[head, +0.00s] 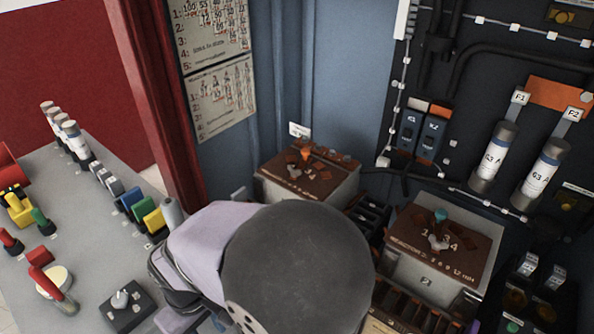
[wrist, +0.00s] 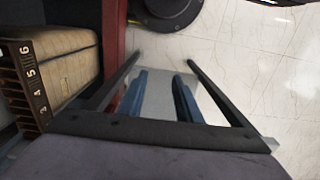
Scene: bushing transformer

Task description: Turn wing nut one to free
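Two brown-topped units stand behind my arm in the head view. The left one (head: 275,180) has an orange-topped post (head: 305,154) and a small metal piece (head: 295,172). The right one (head: 415,262), its top marked "REACTOR 2", has a blue-topped post (head: 441,215) and a silver wing-shaped piece (head: 438,241). I cannot tell for sure which is wing nut one. My gripper (wrist: 162,88) is open and empty in the wrist view, its blue fingers apart above pale floor. In the head view my own arm hides the gripper. No wing nut shows in the wrist view.
A numbered terminal strip (wrist: 28,85) on a tan block (wrist: 68,62) lies left of my gripper. Fuses (head: 493,158) and wiring line the right panel. A grey table (head: 85,225) with coloured plugs and tools is at left. A red post (head: 175,100) stands between.

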